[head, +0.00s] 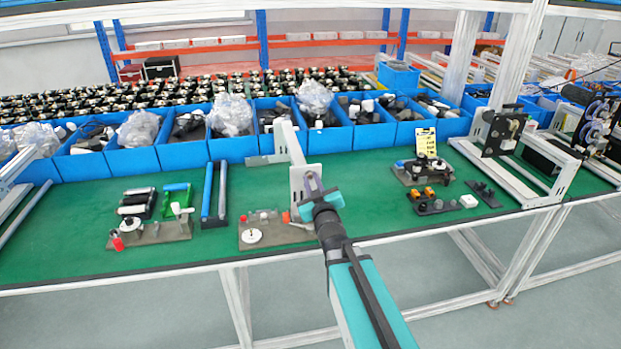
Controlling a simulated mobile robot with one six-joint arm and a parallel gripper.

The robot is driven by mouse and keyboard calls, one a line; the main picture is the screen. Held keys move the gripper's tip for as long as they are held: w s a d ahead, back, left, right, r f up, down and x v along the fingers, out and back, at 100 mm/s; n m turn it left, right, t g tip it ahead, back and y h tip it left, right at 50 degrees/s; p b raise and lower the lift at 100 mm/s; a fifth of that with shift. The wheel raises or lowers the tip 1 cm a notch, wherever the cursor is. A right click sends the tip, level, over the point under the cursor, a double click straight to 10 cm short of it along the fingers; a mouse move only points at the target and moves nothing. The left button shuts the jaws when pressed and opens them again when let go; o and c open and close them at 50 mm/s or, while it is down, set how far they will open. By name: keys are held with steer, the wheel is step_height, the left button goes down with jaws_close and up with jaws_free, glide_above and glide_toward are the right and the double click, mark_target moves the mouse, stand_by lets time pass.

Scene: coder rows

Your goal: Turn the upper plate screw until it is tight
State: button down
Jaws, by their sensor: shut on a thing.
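An upright light-grey plate (297,187) stands at the front end of a bracket, near the middle of the green bench. My gripper (313,182) is at the upper part of this plate, with its dark fingers against or very close to the plate's face. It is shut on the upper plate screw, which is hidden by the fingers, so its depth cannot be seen. The lower part of the plate is partly covered by my wrist. My teal arm reaches in from the bottom of the picture.
A brown fixture board (272,236) with a white disc lies left of the plate. Another fixture (150,232) is farther left, and a black fixture (424,170) stands to the right. Blue bins (232,146) line the back. Green bench surface (372,196) is clear right of my wrist.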

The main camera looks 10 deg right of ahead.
steer(key=m+p, duration=0.1)
steer(key=m, duration=0.3)
steer(key=shift+m, duration=0.4)
steer(key=shift+w+m+p, duration=0.1)
steer(key=shift+m+p, duration=0.5)
steer(key=shift+m, duration=1.4)
steer(key=c, duration=1.8)
jaws_free()
steer(key=shift+f, duration=0.1)
